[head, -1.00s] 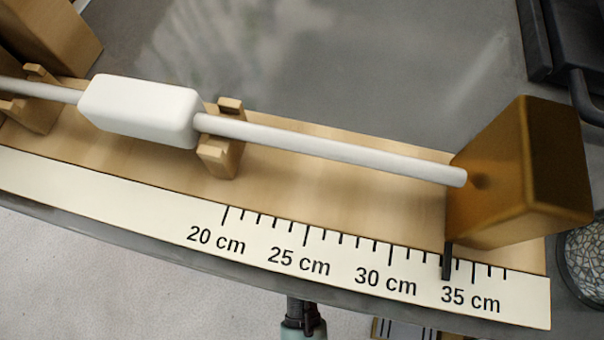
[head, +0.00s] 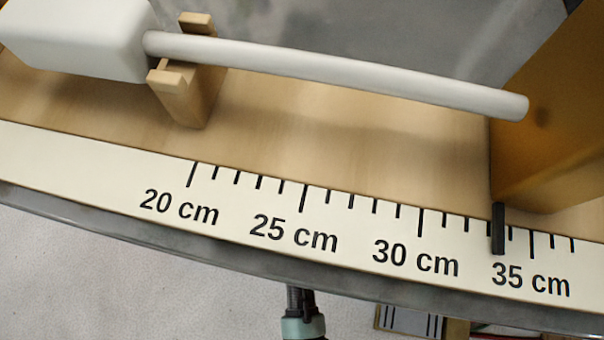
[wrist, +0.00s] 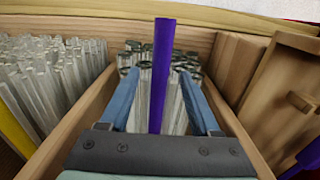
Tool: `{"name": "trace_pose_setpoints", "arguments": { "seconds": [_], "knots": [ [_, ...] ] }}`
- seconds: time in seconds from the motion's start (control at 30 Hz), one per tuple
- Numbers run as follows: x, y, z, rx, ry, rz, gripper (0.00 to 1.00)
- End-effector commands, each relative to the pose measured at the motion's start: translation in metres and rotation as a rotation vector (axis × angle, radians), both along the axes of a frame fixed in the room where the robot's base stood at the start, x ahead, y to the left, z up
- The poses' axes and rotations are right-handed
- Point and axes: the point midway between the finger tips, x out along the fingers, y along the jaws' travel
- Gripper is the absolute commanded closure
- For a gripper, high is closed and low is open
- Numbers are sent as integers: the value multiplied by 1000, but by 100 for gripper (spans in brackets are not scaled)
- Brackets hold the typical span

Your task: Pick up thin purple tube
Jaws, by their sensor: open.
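The thin purple tube (wrist: 161,75) shows in the wrist view, standing upright and rising above the glass rods around it. My gripper (wrist: 153,98) is open, with one blue finger on each side of the purple tube. Gaps show between the fingers and the tube. The tube's lower end is hidden behind the gripper's dark palm.
Clear glass rods fill a wooden compartment (wrist: 65,75) at left and stand behind the tube. Wooden walls (wrist: 239,60) flank the gripper closely. The head view shows a wooden ruler stand (head: 330,150) with a white rod (head: 340,68), a white block (head: 80,35) and a brown block (head: 560,120).

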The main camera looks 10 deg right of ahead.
Motion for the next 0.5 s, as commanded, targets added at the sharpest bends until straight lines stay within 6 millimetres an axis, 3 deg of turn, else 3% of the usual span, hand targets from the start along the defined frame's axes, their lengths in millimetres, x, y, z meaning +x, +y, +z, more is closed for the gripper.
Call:
{"name": "trace_pose_setpoints", "arguments": {
  "seconds": [0.07, 0.27, 0.5],
  "knots": [
    [0, 0, -10, 0, -1, 0, 36],
    [1, 0, -9, 0, -2, 0, 36],
    [1, 0, -8, -1, -2, 0, 78]
  ]
}}
